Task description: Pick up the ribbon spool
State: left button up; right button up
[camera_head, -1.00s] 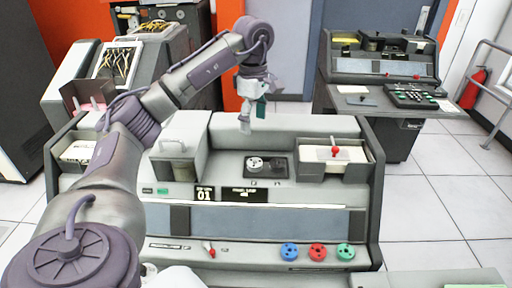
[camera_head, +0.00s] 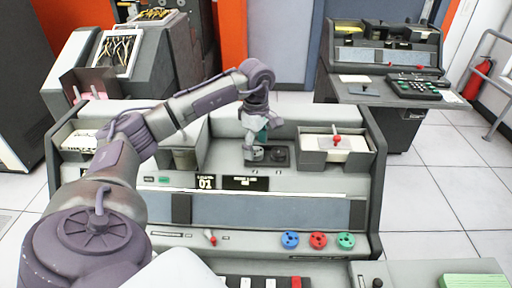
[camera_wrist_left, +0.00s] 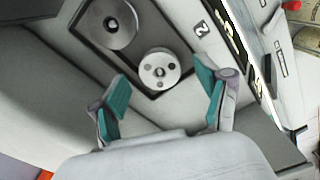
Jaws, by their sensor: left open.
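The ribbon spool, a pale disc with dark holes and a central hub, sits in the dark recessed plate (camera_wrist_left: 177,22) on the machine top; in the left wrist view the spool (camera_wrist_left: 160,70) lies just beyond and between my fingertips. A darker round hub (camera_wrist_left: 112,22) is beside it in the same plate. My left gripper (camera_wrist_left: 163,97) is open and empty, its two teal-padded fingers spread apart. In the head view my left gripper (camera_head: 254,152) hangs over the plate and hides most of the spool. My right gripper is not in view.
On the console, an open box with a red-knobbed lid (camera_head: 336,143) stands right of the plate, and a grey bin (camera_head: 184,158) stands left. Another console (camera_head: 385,70) stands behind right.

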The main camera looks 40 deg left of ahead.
pick_arm(q)
jog(key=shift+f, duration=0.55)
jog(key=c, duration=1.1)
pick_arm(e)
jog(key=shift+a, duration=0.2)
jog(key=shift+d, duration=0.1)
